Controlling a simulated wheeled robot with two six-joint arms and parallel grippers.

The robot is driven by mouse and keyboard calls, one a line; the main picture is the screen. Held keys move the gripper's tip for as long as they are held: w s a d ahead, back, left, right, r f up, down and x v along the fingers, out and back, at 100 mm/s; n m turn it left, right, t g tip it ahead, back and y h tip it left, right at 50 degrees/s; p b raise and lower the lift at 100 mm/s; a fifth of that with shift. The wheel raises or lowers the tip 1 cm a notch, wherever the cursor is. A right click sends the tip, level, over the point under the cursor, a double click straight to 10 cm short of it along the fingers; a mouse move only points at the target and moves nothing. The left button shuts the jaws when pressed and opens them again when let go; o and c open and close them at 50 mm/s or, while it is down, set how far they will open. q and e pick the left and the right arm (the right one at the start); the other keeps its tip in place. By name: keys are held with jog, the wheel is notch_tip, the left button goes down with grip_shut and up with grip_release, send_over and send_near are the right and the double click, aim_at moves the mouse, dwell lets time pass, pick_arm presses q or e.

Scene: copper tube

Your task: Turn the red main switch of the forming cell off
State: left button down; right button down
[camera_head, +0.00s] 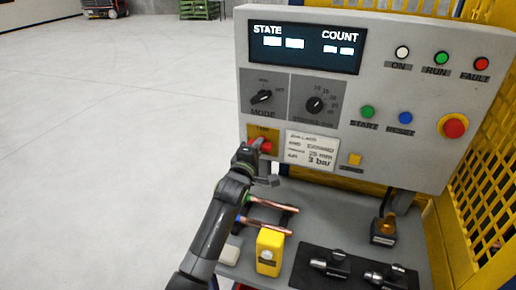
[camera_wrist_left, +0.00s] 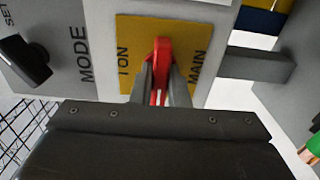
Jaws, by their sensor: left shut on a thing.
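The red main switch (camera_head: 265,144) sits on a yellow plate at the lower left of the grey control panel (camera_head: 400,60). In the left wrist view the red handle (camera_wrist_left: 162,52) stands between my two fingers, and the plate (camera_wrist_left: 128,36) reads MAIN on one side and a partly hidden ON-like word on the other. My left gripper (camera_head: 258,152) is at the switch, its fingers (camera_wrist_left: 158,92) shut on the red handle. The gripper hides part of the switch in the head view. My right gripper is not in view.
Below the panel, a grey shelf holds copper tubes (camera_head: 270,228), a yellow box (camera_head: 270,250) and a black tray of fittings (camera_head: 345,255). The MODE knob (camera_head: 262,97) is just above the switch. Yellow mesh guarding (camera_head: 490,190) stands at the right. Open floor lies left.

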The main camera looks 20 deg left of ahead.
pick_arm(q)
jog(key=c, duration=1.4)
grip_release()
jog(key=s+b, duration=0.4)
jog(key=s, duration=1.3)
jog(key=shift+s+a, duration=0.2)
jog(key=shift+a, duration=0.1)
